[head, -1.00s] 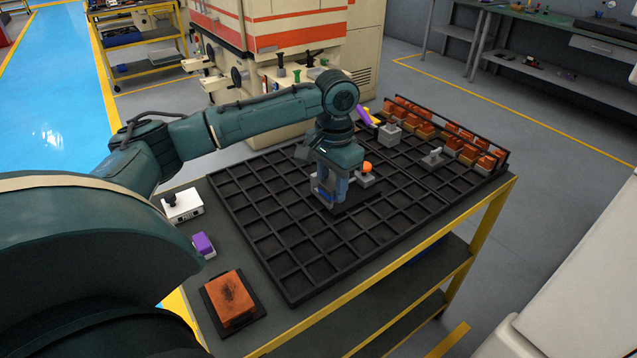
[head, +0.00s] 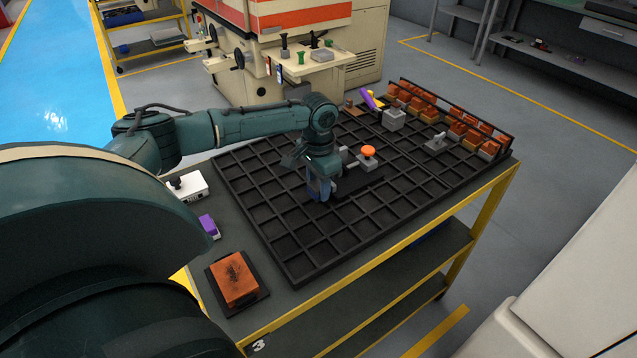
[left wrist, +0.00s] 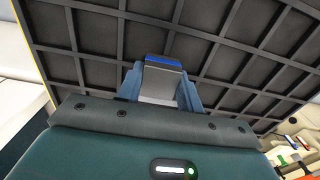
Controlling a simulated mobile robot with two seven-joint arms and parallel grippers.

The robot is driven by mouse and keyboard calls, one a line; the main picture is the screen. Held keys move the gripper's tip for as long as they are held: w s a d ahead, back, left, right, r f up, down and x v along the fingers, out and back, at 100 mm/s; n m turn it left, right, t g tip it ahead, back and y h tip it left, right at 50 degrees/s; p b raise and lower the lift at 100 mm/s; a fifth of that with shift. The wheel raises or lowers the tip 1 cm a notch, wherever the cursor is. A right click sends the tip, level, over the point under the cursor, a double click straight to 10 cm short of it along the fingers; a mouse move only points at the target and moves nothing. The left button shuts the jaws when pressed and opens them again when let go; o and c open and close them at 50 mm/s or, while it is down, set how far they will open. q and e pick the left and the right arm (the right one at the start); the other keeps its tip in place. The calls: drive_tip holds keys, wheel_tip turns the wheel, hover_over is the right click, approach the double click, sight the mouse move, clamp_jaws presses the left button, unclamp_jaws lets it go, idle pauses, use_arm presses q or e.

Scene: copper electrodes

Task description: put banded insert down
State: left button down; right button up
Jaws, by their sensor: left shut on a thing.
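My left gripper (head: 320,188) is over the black gridded tray (head: 262,200), pointing down, near the tray's middle. In the left wrist view its blue fingers (left wrist: 162,90) are shut on a grey insert with a blue band (left wrist: 163,63). In the head view the insert is mostly hidden by the fingers, and I cannot tell whether it touches the tray. The tray's compartments around the gripper look empty. My right gripper is not in view.
A grey piece with an orange knob (head: 368,152) stands just right of my left gripper. Several copper electrodes (head: 462,130) fill the tray's far right. An orange block (head: 234,278), a purple item (head: 208,226) and a white box (head: 188,187) lie left of the tray.

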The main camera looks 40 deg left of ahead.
use_arm(q)
drive_tip(key=shift+f, duration=0.1)
drive_tip(key=c, duration=0.9)
unclamp_jaws()
